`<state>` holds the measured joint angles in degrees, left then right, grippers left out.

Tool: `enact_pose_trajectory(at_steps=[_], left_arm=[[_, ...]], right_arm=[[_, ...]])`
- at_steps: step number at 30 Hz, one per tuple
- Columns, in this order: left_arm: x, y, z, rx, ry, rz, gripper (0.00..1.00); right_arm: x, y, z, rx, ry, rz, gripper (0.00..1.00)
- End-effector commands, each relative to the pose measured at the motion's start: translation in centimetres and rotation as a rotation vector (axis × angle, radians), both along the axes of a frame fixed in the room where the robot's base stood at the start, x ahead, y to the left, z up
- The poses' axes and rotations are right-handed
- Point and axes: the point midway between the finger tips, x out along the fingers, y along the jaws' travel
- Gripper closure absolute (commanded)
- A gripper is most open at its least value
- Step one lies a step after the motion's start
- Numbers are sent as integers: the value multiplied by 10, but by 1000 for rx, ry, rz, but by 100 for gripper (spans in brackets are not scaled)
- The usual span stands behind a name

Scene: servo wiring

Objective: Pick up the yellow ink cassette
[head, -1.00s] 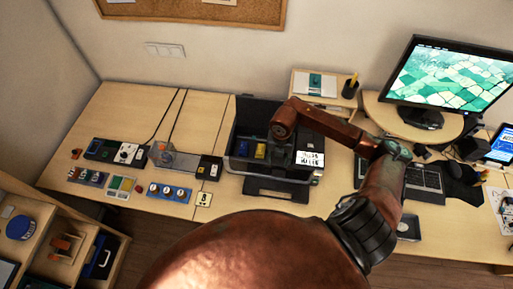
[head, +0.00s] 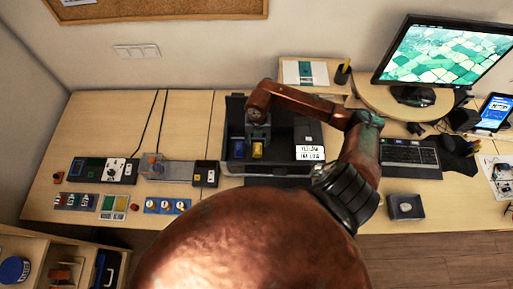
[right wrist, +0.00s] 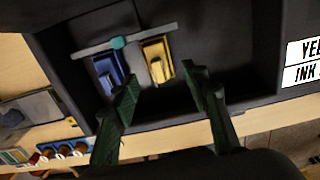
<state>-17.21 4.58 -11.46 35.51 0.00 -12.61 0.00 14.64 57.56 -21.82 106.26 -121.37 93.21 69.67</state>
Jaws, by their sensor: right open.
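The yellow ink cassette (head: 257,151) sits in the open dark printer bay (head: 285,140), beside a blue cassette (head: 239,149) on its left. In the right wrist view the yellow cassette (right wrist: 155,50) stands upright in the bay, with the blue cassette (right wrist: 108,75) to its left. My right gripper (head: 258,138) is over the yellow cassette in the head view. In the wrist view its two dark green fingers (right wrist: 163,84) are spread and empty, with the cassette just beyond and between the tips. My left gripper is not in view.
A white label (right wrist: 303,63), cut off at "YEL" and "INK", is on the bay's right side. A panel with knobs (head: 167,206) and a black box (head: 205,173) stand to the left. A keyboard (head: 409,155) and monitor (head: 443,62) are to the right.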

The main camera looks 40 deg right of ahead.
Motion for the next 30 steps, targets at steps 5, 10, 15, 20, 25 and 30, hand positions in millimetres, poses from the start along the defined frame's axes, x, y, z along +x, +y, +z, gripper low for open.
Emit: enact_pose_trajectory(at_steps=[5, 10, 15, 20, 25, 30], left_arm=[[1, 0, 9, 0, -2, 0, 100], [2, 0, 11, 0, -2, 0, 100], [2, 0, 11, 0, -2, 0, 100], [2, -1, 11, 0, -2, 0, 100], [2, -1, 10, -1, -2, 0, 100], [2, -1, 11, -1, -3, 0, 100]], right_arm=[[3, 1, -24, 2, 4, -2, 58], [3, 0, -45, 1, 3, -3, 58], [3, -1, -49, 0, 1, -2, 58], [3, -1, -49, -1, 1, -2, 61], [3, -1, -48, -1, 1, -2, 73], [3, -1, -48, -1, 1, -2, 85]])
